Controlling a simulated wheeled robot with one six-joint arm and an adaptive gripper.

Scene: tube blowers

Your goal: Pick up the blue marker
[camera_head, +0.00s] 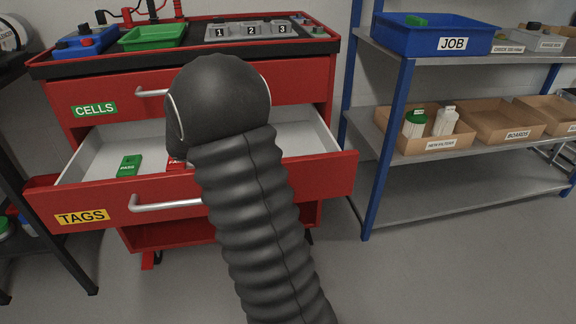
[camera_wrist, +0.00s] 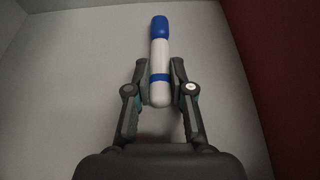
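The blue marker (camera_wrist: 160,62) shows in the wrist view. It has a white body, a blue cap at the far end and a blue band lower down. My gripper (camera_wrist: 160,72) has one finger on each side of the white body. The fingers are very close to it, and I cannot tell if both press on it. The pale drawer floor (camera_wrist: 85,70) is behind the marker. I cannot tell if the marker rests on it. In the head view my arm hides the gripper and the marker over the open TAGS drawer (camera_head: 100,205).
A green PASS tag (camera_head: 129,165) and a partly hidden red tag (camera_head: 176,163) lie in the drawer. The red drawer front (camera_wrist: 258,60) stands at the right in the wrist view. The closed CELLS drawer (camera_head: 115,100) is above. A blue-framed shelf (camera_head: 384,150) stands at the right.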

